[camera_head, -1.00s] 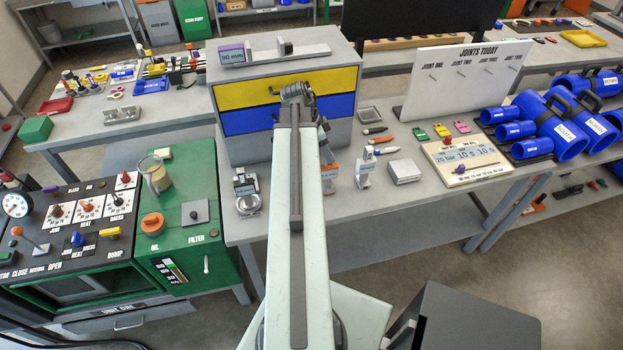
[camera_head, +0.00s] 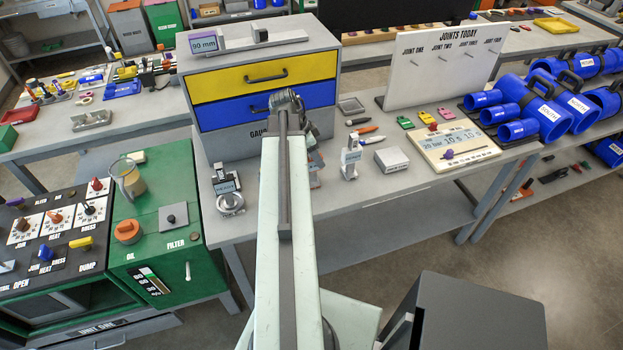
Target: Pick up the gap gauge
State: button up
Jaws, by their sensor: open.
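I cannot tell for certain which item is the gap gauge. Several small labelled devices stand on the grey bench: one with a round metal ring (camera_head: 228,192) at left, one partly hidden behind my arm (camera_head: 315,165), and an upright white and grey one (camera_head: 351,160) to the right of it. The cabinet (camera_head: 222,143) behind has a yellow drawer (camera_head: 230,86) and a blue drawer (camera_head: 230,112), both shut, above a label partly hidden by my arm. My gripper (camera_head: 298,118) is in front of the blue drawer, mostly hidden by its own wrist, open with nothing visible in it.
A grey box (camera_head: 392,159), a timer panel (camera_head: 455,146) and a white joints board (camera_head: 445,68) stand to the right, with blue pipes (camera_head: 535,115) beyond. Markers (camera_head: 366,129) lie near the cabinet. A green fusion machine (camera_head: 165,240) stands at left. Bare bench shows near the front edge.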

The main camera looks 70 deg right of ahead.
grip_shut()
dwell(1.4)
